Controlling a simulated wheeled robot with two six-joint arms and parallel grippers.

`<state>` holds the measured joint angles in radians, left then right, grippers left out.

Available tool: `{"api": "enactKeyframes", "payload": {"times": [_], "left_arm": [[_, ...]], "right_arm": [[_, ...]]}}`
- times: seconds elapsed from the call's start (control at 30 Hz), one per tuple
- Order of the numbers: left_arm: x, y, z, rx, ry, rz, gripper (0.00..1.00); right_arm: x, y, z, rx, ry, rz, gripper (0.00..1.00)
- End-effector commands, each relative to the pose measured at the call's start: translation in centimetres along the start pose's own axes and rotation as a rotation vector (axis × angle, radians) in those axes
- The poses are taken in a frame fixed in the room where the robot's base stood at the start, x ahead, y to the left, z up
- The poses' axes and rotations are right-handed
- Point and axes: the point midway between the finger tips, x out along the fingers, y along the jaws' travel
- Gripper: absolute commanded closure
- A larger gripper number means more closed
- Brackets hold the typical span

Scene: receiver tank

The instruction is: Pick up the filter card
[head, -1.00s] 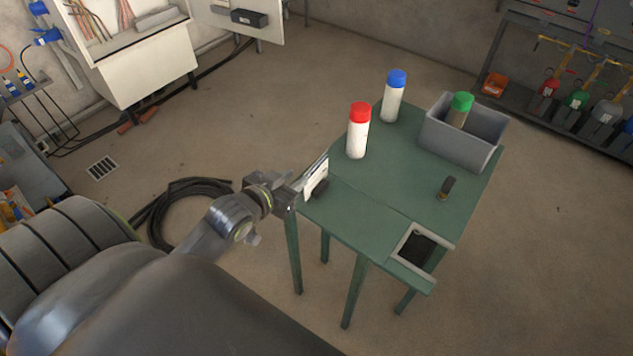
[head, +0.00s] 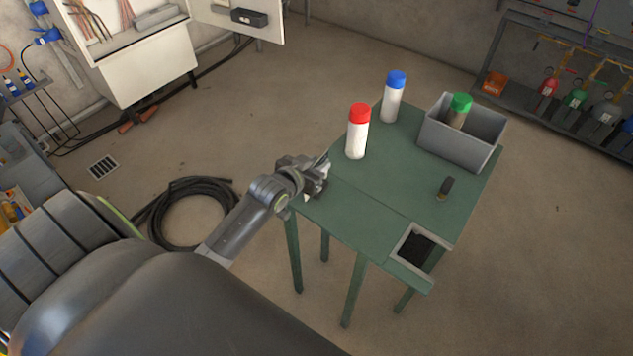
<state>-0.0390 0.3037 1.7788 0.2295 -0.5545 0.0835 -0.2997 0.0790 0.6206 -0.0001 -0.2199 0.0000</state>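The filter card seems to be the thin white piece (head: 309,197) at the left corner of the green table. Only a small pale part of it shows, because my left gripper (head: 322,172) covers the rest. The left gripper is right at the card, over the table's left edge. Its fingers are hidden behind its own body, so I cannot tell whether they are open or closed on the card. My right gripper is not in view.
The green table (head: 365,205) holds a red-capped bottle (head: 357,135), a blue-capped bottle (head: 393,100), a grey bin (head: 462,147) with a green-capped bottle (head: 459,108), a small dark upright piece (head: 445,187) and a pale-rimmed dark tray (head: 405,260). The table's middle is clear.

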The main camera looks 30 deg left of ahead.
Motion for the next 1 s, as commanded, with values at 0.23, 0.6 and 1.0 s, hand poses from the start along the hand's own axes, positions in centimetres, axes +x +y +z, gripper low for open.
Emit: {"api": "enactKeyframes", "payload": {"times": [0.23,0.6,1.0], "left_arm": [[0.19,0.00,0.03,0.000,0.000,0.000,0.72],[0.16,-0.01,0.03,0.000,-0.001,0.000,1.00],[0.04,-0.01,-0.38,0.001,0.002,0.000,1.00]], "right_arm": [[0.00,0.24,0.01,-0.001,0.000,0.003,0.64],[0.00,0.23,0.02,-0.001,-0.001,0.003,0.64],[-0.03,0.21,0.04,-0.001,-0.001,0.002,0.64]]}}
